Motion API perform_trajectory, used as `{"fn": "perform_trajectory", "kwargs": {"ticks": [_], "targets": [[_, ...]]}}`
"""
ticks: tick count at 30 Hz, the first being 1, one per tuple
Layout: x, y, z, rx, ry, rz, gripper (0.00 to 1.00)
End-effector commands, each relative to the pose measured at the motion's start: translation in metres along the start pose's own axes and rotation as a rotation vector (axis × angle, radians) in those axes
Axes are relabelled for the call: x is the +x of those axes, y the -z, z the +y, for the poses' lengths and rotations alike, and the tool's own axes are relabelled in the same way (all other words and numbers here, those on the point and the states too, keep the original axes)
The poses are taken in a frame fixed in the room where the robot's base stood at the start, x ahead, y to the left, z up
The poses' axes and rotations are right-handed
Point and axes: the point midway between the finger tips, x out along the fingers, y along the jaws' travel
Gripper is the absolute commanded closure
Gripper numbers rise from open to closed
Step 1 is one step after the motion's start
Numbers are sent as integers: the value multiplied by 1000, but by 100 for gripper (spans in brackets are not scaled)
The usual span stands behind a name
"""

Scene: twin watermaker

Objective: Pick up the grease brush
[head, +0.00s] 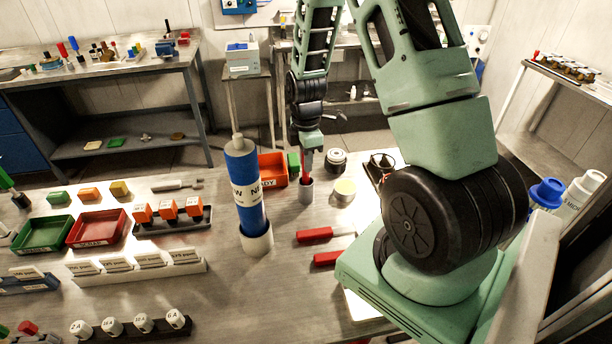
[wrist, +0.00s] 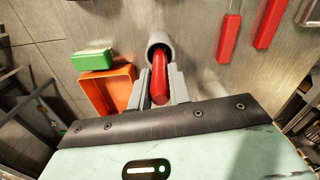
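The grease brush shows as a red handle (head: 308,167) standing up out of a small grey cup (head: 306,192) on the bench; its lower end is hidden inside the cup. In the wrist view the red handle (wrist: 159,78) runs from the mouth of the cup (wrist: 159,41) back between my two grey fingers. My gripper (head: 309,150) points down over the cup. In the wrist view my gripper (wrist: 159,82) has a finger close against each side of the handle and appears shut on it.
An orange bin (head: 272,168) and a green block (head: 293,161) stand just left of the cup. A tall blue cylinder (head: 244,187) is further left. Red-handled tools (head: 315,235) lie in front.

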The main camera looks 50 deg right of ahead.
Motion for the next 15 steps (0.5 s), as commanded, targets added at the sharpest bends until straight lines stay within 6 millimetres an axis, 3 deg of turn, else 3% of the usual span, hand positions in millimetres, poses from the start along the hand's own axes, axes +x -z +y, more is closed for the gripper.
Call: {"fn": "perform_trajectory", "kwargs": {"ticks": [8, 15], "targets": [[-2, 0, 0, 0, -1, 0, 100], [-32, 0, 2, 0, -8, 1, 100]]}}
